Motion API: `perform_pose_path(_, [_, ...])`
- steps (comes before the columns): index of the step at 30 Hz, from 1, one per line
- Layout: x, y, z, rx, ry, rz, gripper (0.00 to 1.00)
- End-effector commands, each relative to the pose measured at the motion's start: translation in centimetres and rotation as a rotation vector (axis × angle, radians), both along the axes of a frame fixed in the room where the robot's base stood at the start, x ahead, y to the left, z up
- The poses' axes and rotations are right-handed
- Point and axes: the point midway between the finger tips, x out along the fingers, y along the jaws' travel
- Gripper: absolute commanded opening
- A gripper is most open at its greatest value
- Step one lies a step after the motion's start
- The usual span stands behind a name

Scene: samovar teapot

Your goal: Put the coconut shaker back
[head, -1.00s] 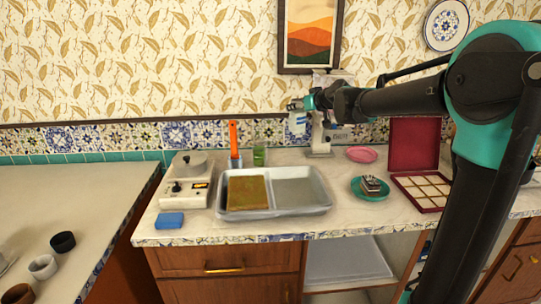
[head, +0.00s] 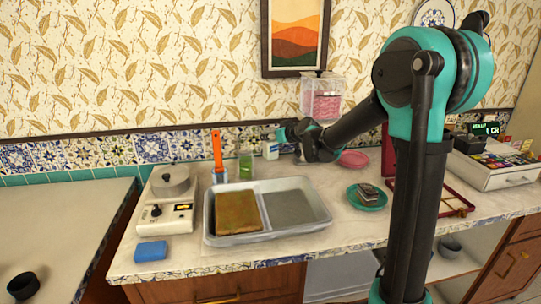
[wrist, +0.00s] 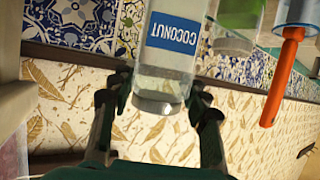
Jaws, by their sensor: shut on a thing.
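The coconut shaker (head: 271,151) is a clear container with white contents and a blue label reading COCONUT in the wrist view (wrist: 172,40). My gripper (head: 281,137) is shut on it near its grey cap, with a finger on each side in the wrist view (wrist: 158,84). The shaker is at the back of the counter, right of a green container (head: 246,164). It looks roughly upright in the head view. I cannot tell whether its base touches the counter.
An orange-handled tool (head: 217,150) stands in a holder left of the green container. A two-part metal tray (head: 262,238) with a brown slab lies in front. A pink dish (head: 353,159) and a teal plate (head: 367,205) are to the right. A clear wall dispenser (head: 323,98) hangs above my gripper.

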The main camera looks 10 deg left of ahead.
Motion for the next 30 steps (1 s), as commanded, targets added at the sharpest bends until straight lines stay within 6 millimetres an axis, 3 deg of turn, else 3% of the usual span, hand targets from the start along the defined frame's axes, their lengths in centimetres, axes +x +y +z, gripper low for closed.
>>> perform_pose_path(4, [0.0, 0.0, -2.9, 0.000, 0.000, 0.000, 0.10])
perform_pose_path(18, [0.0, 0.0, -7.7, 0.000, 0.000, 0.000, 0.10])
perform_pose_path(30, [0.0, 0.0, -8.3, 0.000, 0.000, 0.000, 0.10])
